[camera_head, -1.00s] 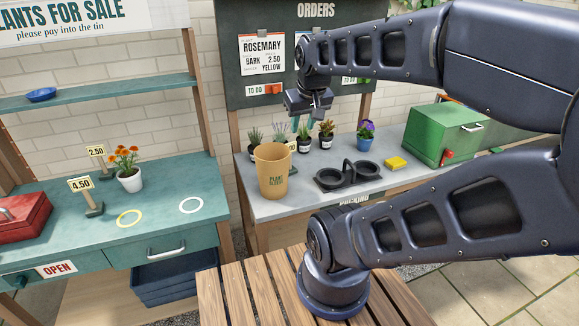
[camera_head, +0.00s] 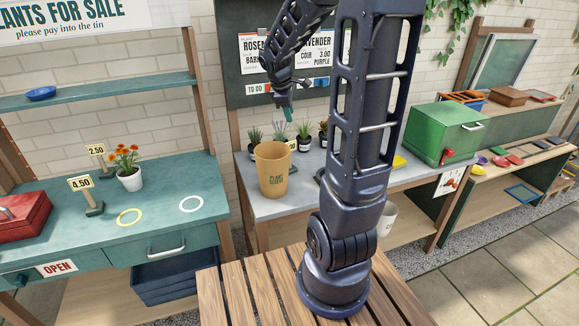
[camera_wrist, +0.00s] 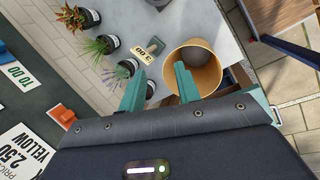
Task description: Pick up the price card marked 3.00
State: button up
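A small cream price card (camera_wrist: 142,57) on a dark stand shows in the wrist view on the grey bench, between the potted plants and the brown pot. Its figures appear upside down and look like 3.00, but I cannot read them surely. In the head view my gripper (camera_head: 286,108) hangs in front of the orders board, above the potted plants.
Other price cards, 2.50 (camera_head: 95,150) and 4.50 (camera_head: 80,183), stand on the left teal counter (camera_head: 160,190). Several potted plants (camera_wrist: 100,45) stand close to the card. A green box (camera_head: 440,133) sits at the bench's right. My arm hides the bench's middle.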

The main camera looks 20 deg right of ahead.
jog(key=w+d+f+n+g+h, duration=0.1)
jog(key=w+f+n, duration=0.7)
jog(key=w+f, duration=0.5)
send_over(291, 146)
jog(key=a, duration=0.2)
notch_tip(291, 146, down, 5)
jog(key=shift+x, duration=2.55)
jog(key=shift+d, duration=0.1)
grip_shut()
